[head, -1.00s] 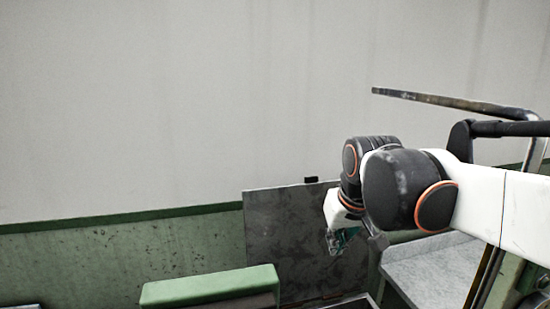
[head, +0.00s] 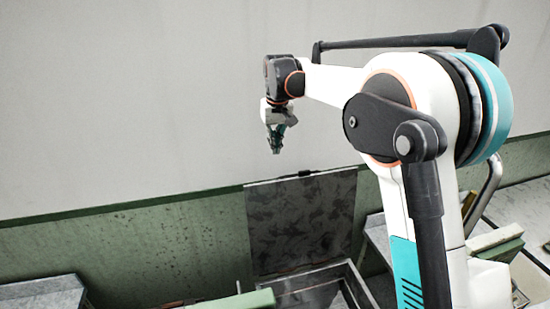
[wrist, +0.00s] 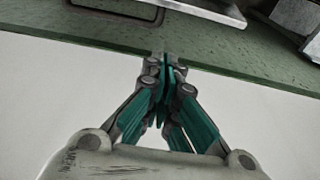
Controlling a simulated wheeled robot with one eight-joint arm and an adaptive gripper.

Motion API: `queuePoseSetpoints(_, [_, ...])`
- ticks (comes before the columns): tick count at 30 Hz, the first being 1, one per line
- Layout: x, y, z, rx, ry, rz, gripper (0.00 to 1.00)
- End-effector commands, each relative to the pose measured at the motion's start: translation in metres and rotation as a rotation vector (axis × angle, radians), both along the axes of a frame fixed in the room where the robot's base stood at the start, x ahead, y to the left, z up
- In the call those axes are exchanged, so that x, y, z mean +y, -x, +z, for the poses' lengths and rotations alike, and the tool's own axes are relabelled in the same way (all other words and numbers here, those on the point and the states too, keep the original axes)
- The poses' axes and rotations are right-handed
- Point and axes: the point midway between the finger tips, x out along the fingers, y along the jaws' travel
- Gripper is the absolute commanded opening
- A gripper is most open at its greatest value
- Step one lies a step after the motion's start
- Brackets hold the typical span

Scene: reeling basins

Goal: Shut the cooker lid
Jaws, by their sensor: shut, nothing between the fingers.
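The cooker lid (head: 303,225) is a grey, mottled flat plate standing upright at the back, against the green lower wall. A small black handle (head: 305,173) sits on its top edge. Below it is the open metal rim of the cooker (head: 350,283), partly cut off by the bottom of the head view. My gripper (head: 277,152) hangs fingers down above the lid's top edge, left of the handle and apart from it. In the wrist view the teal fingers (wrist: 165,75) are together with nothing between them.
A grey counter (head: 45,292) stands at the lower left and a green-topped block (head: 235,299) is in front of the cooker. Another grey surface lies right of the cooker, partly behind my arm. The bare pale wall (head: 130,100) is behind.

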Motion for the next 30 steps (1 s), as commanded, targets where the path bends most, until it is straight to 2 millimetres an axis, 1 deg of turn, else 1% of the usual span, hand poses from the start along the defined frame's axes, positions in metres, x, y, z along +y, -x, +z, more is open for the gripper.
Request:
queuePoseSetpoints(1, [0.002,-0.004,0.002,0.004,0.001,0.002,0.0])
queuePoseSetpoints(4, [0.004,-0.007,-0.001,0.008,0.001,0.004,0.0])
queuePoseSetpoints(8, [0.005,-0.008,-0.012,0.009,0.001,0.004,0.0])
queuePoseSetpoints(11, [0.005,-0.01,-0.027,0.009,0.001,0.004,0.0])
queuePoseSetpoints(18, [0.006,-0.017,-0.07,0.008,0.001,0.004,0.0])
queuePoseSetpoints(24, [0.007,-0.022,-0.101,0.008,0.001,0.004,0.0])
queuePoseSetpoints(25, [0.006,-0.016,-0.096,0.008,0.001,0.003,0.0])
queuePoseSetpoints(30, [0.002,0.004,-0.093,0.008,0.001,0.004,0.0])
